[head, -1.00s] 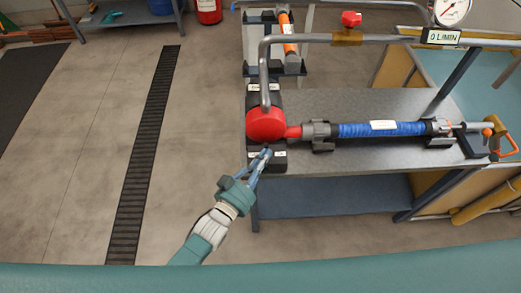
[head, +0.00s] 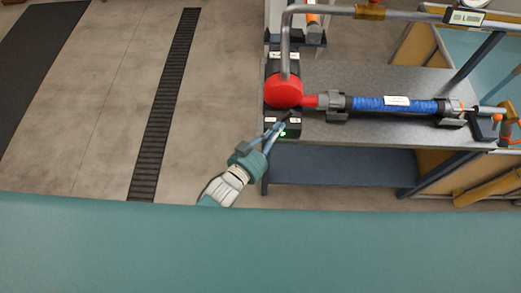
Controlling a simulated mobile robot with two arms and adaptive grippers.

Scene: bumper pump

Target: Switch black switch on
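A black switch box (head: 294,130) with small white labels sits at the left end of the grey bench, just below the red round pump housing (head: 284,91). A small green lit spot (head: 283,134) shows on the box beside my fingers. The black switch itself is too small and too covered by the fingers to make out. My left gripper (head: 279,126) reaches up from below with its blue fingertips at the box. I cannot tell whether the tips touch it or whether they are closed. My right gripper is not in view.
A grey pipe (head: 287,40) rises from the pump and runs right above the bench. A blue hose (head: 385,104) lies along the grey bench (head: 376,80). A digital display (head: 466,17) is at the top right. The floor to the left is clear.

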